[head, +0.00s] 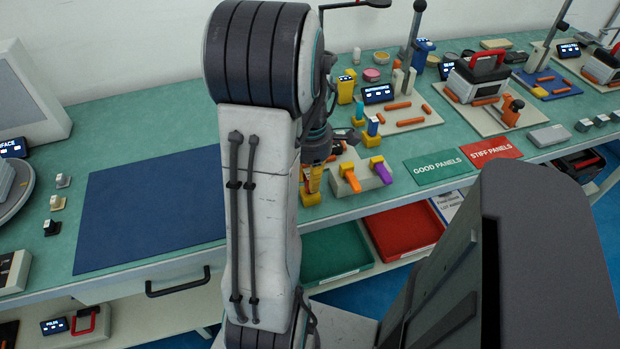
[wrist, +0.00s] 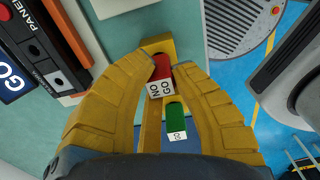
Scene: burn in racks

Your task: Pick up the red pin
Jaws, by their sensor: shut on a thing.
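The red pin (wrist: 160,77) shows in the wrist view, with a white end marked "NO GO". My gripper (wrist: 162,68) has its two yellow fingers closed around it, with the fingertips against its sides. A yellow block (wrist: 156,46) is right behind the red pin; I cannot tell whether they touch. A green pin (wrist: 176,119) with a white labelled end shows between the fingers, nearer the palm. In the head view my gripper (head: 313,182) points down at the bench's front edge, partly behind my arm, and the red pin cannot be made out.
A grey block with orange and purple clips (head: 366,172) is just right of my gripper. A dark blue mat (head: 150,205) lies left. Green (head: 436,167) and red (head: 482,151) panel mats lie right. Green (head: 334,252) and red (head: 404,231) trays are below the bench.

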